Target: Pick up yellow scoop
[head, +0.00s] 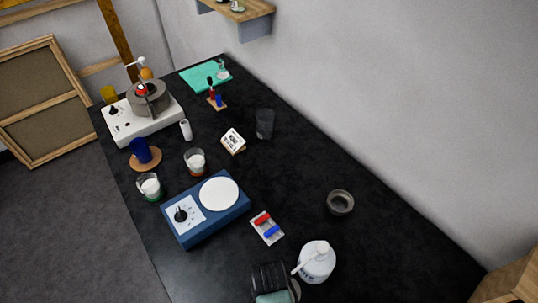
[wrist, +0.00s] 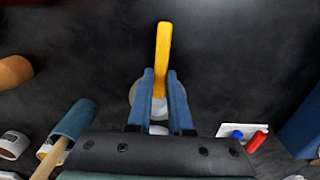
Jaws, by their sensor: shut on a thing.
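The yellow scoop (wrist: 163,45) shows in the wrist view as a long yellow handle, upright in the picture between the two blue fingers. My gripper (wrist: 161,80) is shut on it. The scoop's lower part is hidden between the fingers. A pale round thing shows partly behind the fingers. In the head view my gripper (head: 270,278) is at the bottom edge over the black table, and I cannot make out the scoop there.
A grey bowl (head: 340,202) sits farther right. The table's right side is mostly clear.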

